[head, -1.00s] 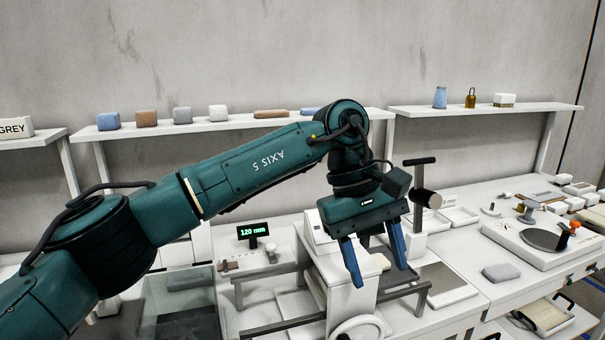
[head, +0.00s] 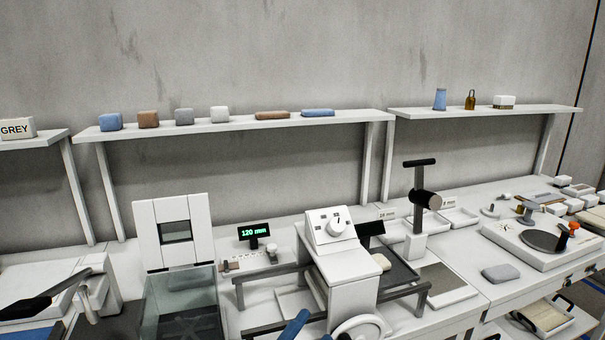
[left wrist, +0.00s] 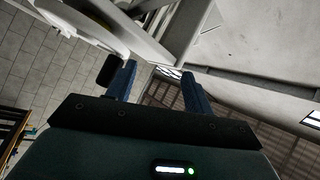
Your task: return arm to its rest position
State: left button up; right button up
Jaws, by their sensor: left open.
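My left gripper (head: 314,325) shows only as blue fingertips at the bottom edge of the head view, in front of the white hopper machine (head: 350,275) and left of its handwheel (head: 360,329). The rest of the left arm is out of that view. In the left wrist view the two blue fingers of my left gripper (left wrist: 160,78) stand apart with nothing between them. White framework and a dark knob (left wrist: 109,70) show beyond them; I cannot tell whether anything touches. My right gripper is in neither view.
Dark rails (head: 270,327) flank the machine. A clear-walled bin (head: 180,295) stands to its left, a display reading 120 mm (head: 254,231) behind. A black-handled post (head: 417,205) and a grey block (head: 501,272) are to the right. Wall shelves (head: 240,123) hold small blocks.

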pick_arm(q)
jog(key=s+a+f+n+g+y, duration=0.3)
jog(key=s+a+f+n+y, duration=0.2)
jog(key=s+a+f+n, duration=0.3)
jog(key=s+a+f+n+g+y, duration=0.4)
jog(key=s+a+f+n, duration=0.4)
jog(key=f, duration=0.7)
jog(key=shift+s+a+f+y, duration=0.15)
jog(key=shift+s+a+y, duration=0.3)
jog(key=shift+s, duration=0.75)
